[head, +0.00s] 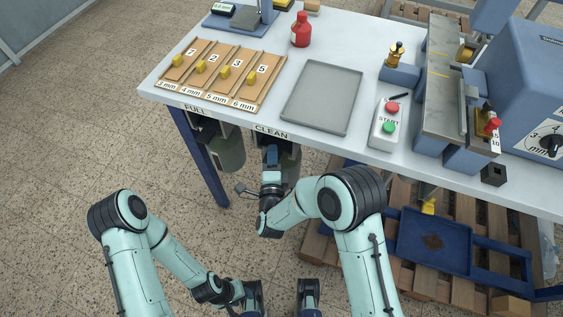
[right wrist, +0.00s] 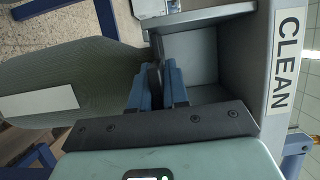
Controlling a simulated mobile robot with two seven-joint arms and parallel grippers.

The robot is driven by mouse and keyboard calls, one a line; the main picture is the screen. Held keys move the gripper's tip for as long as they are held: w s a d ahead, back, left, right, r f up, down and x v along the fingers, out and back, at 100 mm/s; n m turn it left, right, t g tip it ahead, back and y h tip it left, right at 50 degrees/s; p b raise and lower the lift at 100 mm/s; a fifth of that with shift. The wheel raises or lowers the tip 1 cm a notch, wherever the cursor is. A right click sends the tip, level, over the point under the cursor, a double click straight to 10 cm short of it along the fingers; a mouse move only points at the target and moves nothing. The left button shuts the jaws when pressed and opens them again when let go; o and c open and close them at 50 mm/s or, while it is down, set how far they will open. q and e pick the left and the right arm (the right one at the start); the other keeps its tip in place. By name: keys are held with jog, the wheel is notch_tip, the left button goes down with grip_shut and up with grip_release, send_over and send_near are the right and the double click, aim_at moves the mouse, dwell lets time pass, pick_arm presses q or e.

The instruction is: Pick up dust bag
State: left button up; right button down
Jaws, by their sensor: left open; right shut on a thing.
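A grey-green dust bag with a white label (right wrist: 95,75) hangs below the holder marked CLEAN (right wrist: 285,55); in the head view it shows partly behind my right arm (head: 291,166). My right gripper (head: 270,157) is at the front of this holder, under the table edge. In the right wrist view its blue fingers (right wrist: 157,88) are shut on the dark collar at the bag's mouth. A second grey-green bag (head: 229,152) hangs under the label FULL. My left gripper (head: 281,296) is open and empty, low at the bottom of the head view, away from both bags.
The white table (head: 330,150) lies above the bags, with a grey tray (head: 322,97), a wooden board with numbered slots (head: 215,75) and a START button box (head: 389,124). A blue table leg (head: 200,160) stands left of the bags. The floor in front is open.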

jog(key=shift+r, duration=0.1)
dwell(0.6)
jog(key=shift+r, duration=0.3)
jog(key=s+a, duration=0.3)
jog(key=s, duration=0.5)
jog(key=s+a+b, duration=0.1)
jog(key=s+a, duration=0.3)
jog(key=s, duration=0.4)
jog(key=shift+s+r, duration=0.35)
jog(key=shift+r, duration=0.05)
jog(key=shift+r+b, duration=0.1)
jog(key=shift+b, duration=0.35)
